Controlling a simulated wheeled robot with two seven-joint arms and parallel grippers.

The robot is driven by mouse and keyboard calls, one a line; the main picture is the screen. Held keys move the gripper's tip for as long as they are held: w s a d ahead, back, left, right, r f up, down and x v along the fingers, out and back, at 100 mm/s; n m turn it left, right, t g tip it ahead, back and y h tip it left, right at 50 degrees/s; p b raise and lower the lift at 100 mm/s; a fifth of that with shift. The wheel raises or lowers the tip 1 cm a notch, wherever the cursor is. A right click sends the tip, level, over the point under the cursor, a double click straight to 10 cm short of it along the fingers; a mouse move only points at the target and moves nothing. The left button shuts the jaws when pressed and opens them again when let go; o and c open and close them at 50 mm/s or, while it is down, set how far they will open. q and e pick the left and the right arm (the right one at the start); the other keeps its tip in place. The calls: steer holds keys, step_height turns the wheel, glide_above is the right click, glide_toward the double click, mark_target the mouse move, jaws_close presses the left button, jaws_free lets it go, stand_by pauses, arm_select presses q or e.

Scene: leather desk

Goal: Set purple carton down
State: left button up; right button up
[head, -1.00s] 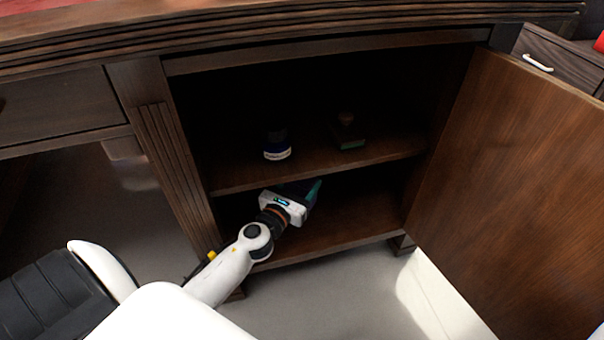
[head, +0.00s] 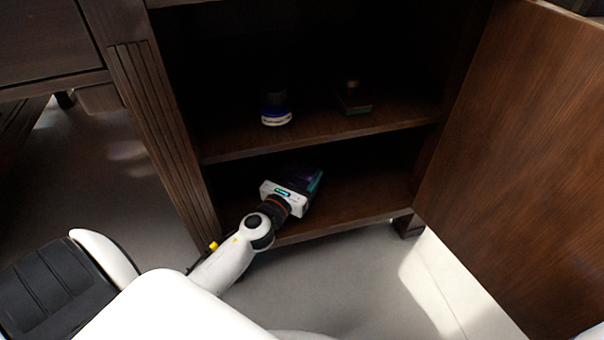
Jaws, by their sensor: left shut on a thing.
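My left gripper (head: 303,188) reaches into the lower compartment of the open desk cabinet, just above its floor board (head: 362,200). It is shut on the purple carton (head: 301,174), a dark purple thing with a teal edge. The carton is mostly hidden by the gripper and by shadow. I cannot tell whether the carton touches the board. My right gripper is out of view.
On the shelf (head: 330,132) above stand a blue and white jar (head: 276,110) and a small stamp-like object with a green base (head: 354,100). The cabinet door (head: 520,160) stands open at the right. The lower board is clear to the right of the gripper.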

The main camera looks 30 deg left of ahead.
arm_select(q)
steer(key=shift+f+b, duration=0.6)
steer(key=shift+f, duration=0.05)
stand_by(0.3)
steer(key=o, duration=1.2)
steer(key=shift+r, duration=0.1)
steer(key=shift+s, duration=0.15)
